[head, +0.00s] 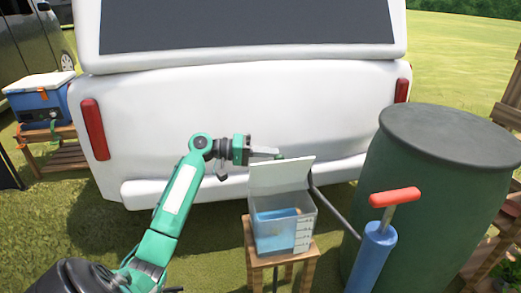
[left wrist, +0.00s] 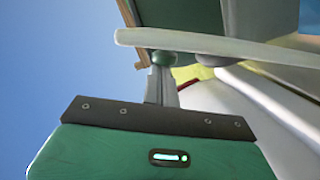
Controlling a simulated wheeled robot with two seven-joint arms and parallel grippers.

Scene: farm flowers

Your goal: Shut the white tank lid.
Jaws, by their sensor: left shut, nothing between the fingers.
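The white tank (head: 284,235) is a small see-through box with blue liquid in it. It stands on a wooden stool. Its white lid (head: 281,177) is raised, standing steeply up from the tank's back edge. My left gripper (head: 277,155) is shut and empty at the lid's upper edge, a little behind it in the head view. I cannot tell whether it touches the lid. In the left wrist view the gripper's fingers (left wrist: 162,82) point up toward a pale strip that crosses the view; I cannot tell for sure what it is. My right gripper is not in view.
The stool (head: 254,261) stands on grass. A white vehicle (head: 245,110) is close behind the tank. A blue pump with a red handle (head: 395,197) and a large dark green barrel (head: 440,190) stand at the right. A blue cooler (head: 38,100) is at the far left.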

